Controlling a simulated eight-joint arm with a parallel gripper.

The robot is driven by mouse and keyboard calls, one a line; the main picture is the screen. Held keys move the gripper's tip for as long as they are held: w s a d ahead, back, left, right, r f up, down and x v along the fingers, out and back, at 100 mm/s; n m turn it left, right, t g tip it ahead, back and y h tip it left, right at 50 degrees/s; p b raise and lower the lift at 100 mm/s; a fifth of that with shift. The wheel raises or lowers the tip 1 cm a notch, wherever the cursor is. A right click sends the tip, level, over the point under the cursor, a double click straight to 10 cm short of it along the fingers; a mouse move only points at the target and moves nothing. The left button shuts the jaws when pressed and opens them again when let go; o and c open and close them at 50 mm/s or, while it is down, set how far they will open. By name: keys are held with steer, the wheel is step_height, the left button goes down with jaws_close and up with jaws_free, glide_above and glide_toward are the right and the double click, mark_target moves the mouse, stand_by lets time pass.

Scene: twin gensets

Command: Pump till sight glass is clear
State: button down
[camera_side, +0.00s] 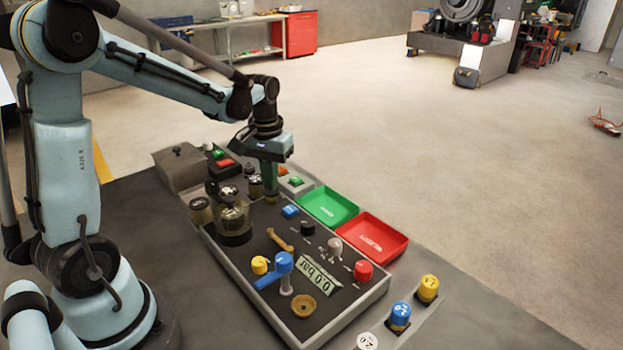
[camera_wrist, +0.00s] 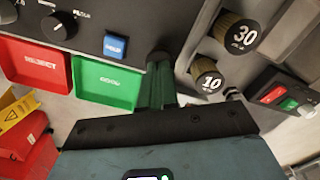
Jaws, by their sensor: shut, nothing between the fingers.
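My gripper (camera_side: 271,196) points straight down over the far end of the panel (camera_side: 262,322), its green fingers shut and empty. In the wrist view its fingertips (camera_wrist: 159,72) meet the outline of a dark round knob or plunger (camera_wrist: 159,57); I cannot tell whether they touch it. A glass jar with dark contents (camera_side: 234,216), which may be the sight glass, stands upright left of the gripper. Whether its contents are clear is too small to tell. I cannot identify the pump for certain.
A blue button (camera_side: 291,211), a tan lever (camera_side: 280,240), a blue handle (camera_side: 275,270), and yellow (camera_side: 260,265) and red (camera_side: 363,270) knobs fill the panel. Green (camera_side: 346,210) and red (camera_side: 396,245) trays lie to its right. Weights marked 30 (camera_wrist: 238,35) and 10 (camera_wrist: 208,78) stand near the gripper.

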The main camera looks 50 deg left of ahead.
steer(key=shift+r, duration=2.9)
steer(key=shift+d, duration=0.1)
steer(key=shift+s+d+r, duration=0.15)
steer(key=shift+s+d, duration=0.05)
steer(key=shift+d, duration=0.05)
steer(key=s+d+m+t, duration=0.6)
steer(key=d+t, duration=0.1)
steer(key=d, duration=0.4)
steer(key=shift+s, duration=0.35)
